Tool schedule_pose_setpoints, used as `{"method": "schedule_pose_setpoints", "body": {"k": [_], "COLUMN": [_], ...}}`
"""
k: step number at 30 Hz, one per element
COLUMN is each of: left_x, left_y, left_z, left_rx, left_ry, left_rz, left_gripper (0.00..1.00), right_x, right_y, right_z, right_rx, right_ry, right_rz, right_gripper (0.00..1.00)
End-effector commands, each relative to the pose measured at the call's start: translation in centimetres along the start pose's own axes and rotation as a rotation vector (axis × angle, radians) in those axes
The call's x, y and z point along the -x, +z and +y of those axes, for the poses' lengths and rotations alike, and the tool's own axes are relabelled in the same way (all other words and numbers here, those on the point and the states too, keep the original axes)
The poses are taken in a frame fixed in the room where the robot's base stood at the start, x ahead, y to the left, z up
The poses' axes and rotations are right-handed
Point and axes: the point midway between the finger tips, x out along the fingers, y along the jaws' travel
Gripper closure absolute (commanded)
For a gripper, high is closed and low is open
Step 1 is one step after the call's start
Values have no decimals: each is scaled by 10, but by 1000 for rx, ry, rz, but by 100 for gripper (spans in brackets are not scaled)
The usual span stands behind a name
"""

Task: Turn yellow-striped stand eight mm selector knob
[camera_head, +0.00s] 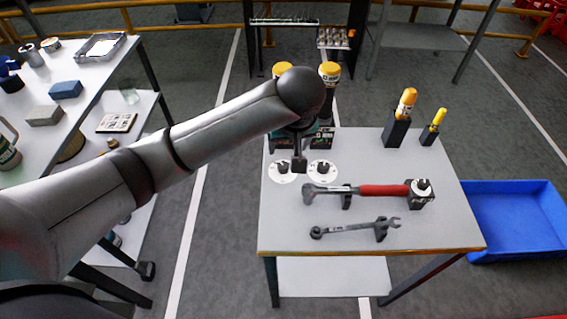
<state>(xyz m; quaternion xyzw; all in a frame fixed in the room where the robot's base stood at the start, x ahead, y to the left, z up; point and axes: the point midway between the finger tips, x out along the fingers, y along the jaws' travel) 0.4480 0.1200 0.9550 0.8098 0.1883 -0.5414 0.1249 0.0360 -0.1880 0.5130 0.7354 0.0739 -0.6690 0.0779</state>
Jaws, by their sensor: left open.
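Two white round dials with dark knobs lie on the grey table, a left dial (283,172) and a right dial (322,170). Another white dial (423,186) with a dark knob is at the end of the red wrench handle. My left gripper (300,164) is open, pointing down between the left and right dials, close to both; its fingers are small and dark, and I cannot tell whether they touch a knob. My left forearm hides part of the dark stands behind. Yellow stripes and an eight mm mark are too small to make out. My right gripper is not in view.
Two yellow-topped tools (330,72) stand at the table's back edge. A red-handled wrench (375,190) and a grey spanner (355,229) lie in front. Yellow-handled tools (405,104) stand in black holders at the back right. A blue bin (515,215) is on the floor.

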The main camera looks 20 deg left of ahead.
Motion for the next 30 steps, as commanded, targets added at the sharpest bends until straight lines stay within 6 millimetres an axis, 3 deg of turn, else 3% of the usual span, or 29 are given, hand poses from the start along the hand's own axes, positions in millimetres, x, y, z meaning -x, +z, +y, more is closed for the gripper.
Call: {"method": "schedule_pose_setpoints", "body": {"k": [18,24,30], "left_x": [-120,-142,-148], "left_y": [1,1,0], "left_z": [0,0,0], "left_rx": [0,-2,-2], "left_ry": [-1,1,2], "left_rz": [0,0,1], "left_gripper": [29,29,29], "right_x": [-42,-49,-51], "right_y": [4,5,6], "right_z": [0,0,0], "right_rx": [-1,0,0], "right_ry": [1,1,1], "right_rz": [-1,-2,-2], "right_gripper": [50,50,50]}}
